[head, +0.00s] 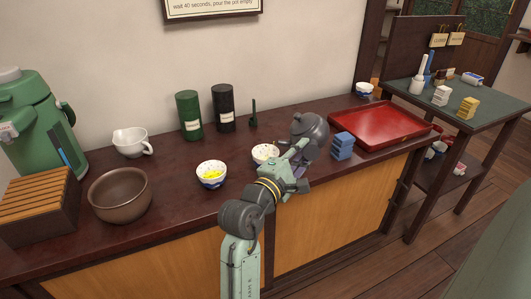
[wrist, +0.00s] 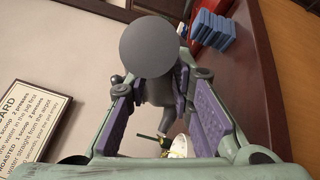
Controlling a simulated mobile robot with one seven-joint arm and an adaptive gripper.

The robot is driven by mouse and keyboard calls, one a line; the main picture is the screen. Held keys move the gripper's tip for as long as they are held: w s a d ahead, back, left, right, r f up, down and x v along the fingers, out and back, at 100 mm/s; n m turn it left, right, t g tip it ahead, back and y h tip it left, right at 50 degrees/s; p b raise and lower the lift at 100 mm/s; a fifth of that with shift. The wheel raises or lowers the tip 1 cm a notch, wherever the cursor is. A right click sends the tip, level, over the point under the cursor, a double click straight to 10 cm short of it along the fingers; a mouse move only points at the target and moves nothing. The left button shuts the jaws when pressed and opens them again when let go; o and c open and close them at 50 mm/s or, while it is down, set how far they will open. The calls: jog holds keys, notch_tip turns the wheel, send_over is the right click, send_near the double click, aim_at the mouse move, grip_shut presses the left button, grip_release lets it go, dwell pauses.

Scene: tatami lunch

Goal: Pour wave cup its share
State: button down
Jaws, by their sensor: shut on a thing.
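A dark grey teapot (head: 310,130) is at my gripper (head: 290,168), which is shut on it, apparently by its handle. A second white cup (head: 211,176) with a blue pattern and yellow contents stands to the left. I cannot tell which cup bears waves. In the wrist view a grey part of the teapot (wrist: 150,52) fills the space between the purple finger pads (wrist: 163,112). A white cup (wrist: 178,146) shows below it. No stream of liquid is visible.
A brown bowl (head: 119,212), a white pitcher (head: 131,142), a green dispenser (head: 40,120) and green and black canisters (head: 188,117) stand on the left of the counter. Blue blocks (head: 342,146) and a red tray (head: 382,132) are close on the right. Another cup (head: 364,91) stands behind the tray.

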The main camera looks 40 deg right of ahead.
jog(key=shift+w+a+r+n+b, duration=0.2)
jog(key=shift+r+n+b, duration=0.1)
jog(key=shift+r, duration=0.1)
jog(key=shift+s+d+r+n+h+b, duration=0.2)
jog(key=shift+s+n+h+b, duration=0.1)
jog(key=shift+s+h+b, duration=0.2)
dwell(0.8)
jog(key=shift+a+r+n+t+b, duration=0.15)
jog(key=shift+n+t+b, duration=0.15)
jog(key=shift+t+b, duration=0.15)
dwell(0.7)
jog(key=shift+r+p, duration=0.2)
jog(key=shift+p, duration=0.25)
jog(key=s+d+f+m+g+y+p, duration=0.2)
jog(key=s+d+f+m+y+p, duration=0.15)
jog(key=p, duration=0.45)
jog(key=shift+s+d+r+m+t+y+p, duration=0.1)
jog(key=shift+d+r+m+y+p, duration=0.15)
jog(key=shift+d+r+m+p, duration=0.75)
jog(key=shift+s+a+r+m+t+y+p, duration=0.2)
jog(key=shift+r+p, duration=0.4)
jog(key=shift+p, duration=1)
jog(key=shift+w+d+r+m+t+y+p, duration=0.1)
jog(key=shift+d+r+m+y+p, duration=0.2)
jog(key=shift+d+r+m+p, duration=0.7)
jog(key=shift+a+f+n+p, duration=0.2)
jog(key=shift+a+n+p, duration=0.1)
jog(key=shift+a+n, duration=0.15)
